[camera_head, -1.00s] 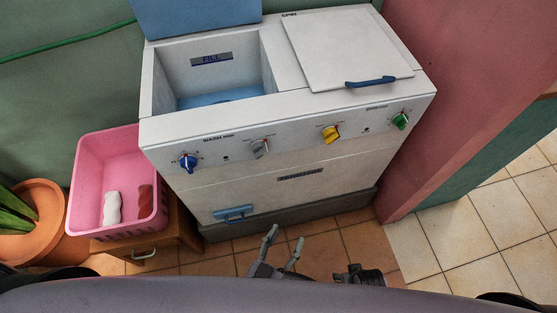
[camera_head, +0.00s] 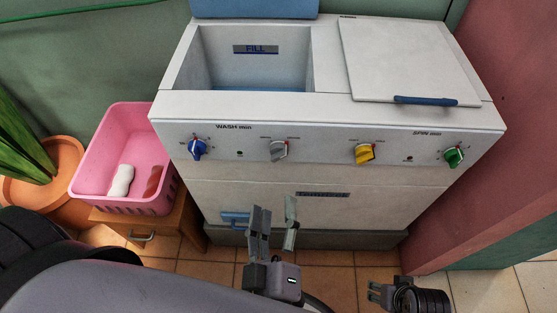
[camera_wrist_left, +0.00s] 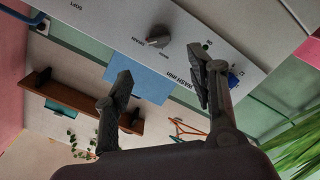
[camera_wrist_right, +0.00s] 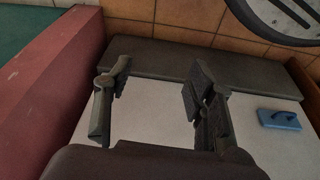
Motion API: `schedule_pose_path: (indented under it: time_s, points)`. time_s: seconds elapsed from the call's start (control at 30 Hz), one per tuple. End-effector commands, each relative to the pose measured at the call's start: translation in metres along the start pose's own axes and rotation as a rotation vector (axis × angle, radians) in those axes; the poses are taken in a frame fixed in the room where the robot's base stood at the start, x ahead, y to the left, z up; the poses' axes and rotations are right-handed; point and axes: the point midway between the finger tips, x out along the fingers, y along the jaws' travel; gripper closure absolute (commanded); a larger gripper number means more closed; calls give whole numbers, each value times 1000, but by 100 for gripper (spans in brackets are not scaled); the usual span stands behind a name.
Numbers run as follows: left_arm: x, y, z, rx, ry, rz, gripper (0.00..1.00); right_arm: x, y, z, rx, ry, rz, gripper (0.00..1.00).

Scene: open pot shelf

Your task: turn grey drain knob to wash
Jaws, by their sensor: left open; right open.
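The grey drain knob (camera_head: 279,150) is on the white front panel of the twin-tub washer (camera_head: 400,124), between the blue knob (camera_head: 197,149) and the yellow knob (camera_head: 364,153). My left gripper (camera_head: 275,216) is open and empty, below the grey knob and apart from it. In the left wrist view the grey knob (camera_wrist_left: 158,37) shows beyond the open fingers (camera_wrist_left: 160,85), with its label upside down. My right gripper (camera_head: 376,291) is open and empty, low in front of the washer. Its fingers (camera_wrist_right: 150,90) face the washer's lower front in the right wrist view.
A green knob (camera_head: 453,156) is at the panel's right end. A blue handle (camera_head: 235,219) is low on the washer. A pink basket (camera_head: 110,140) with a white and a brown item stands on a wooden stool (camera_head: 190,228) at left. A pink wall (camera_head: 470,200) bounds the right.

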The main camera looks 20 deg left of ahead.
Motion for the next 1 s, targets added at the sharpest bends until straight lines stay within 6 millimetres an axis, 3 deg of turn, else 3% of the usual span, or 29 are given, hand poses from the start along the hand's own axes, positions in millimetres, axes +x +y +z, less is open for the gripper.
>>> schedule_pose_path:
  time_s: [0.3, 0.5, 0.7, 1.0]
  points:
    - [71, 0, 0, 0, 5, 4, 48, -17, 1, -3, 2, 9, 2, 50]
    - [102, 0, 0, 1, 3, 3, 48, -27, 1, -3, 3, 11, 2, 50]
    - [114, 0, 0, 1, 0, 2, 48, -35, 1, -6, 4, 21, 2, 50]
    - [115, 0, 0, 1, 0, 1, 50, -35, 2, -5, 3, 16, 3, 50]
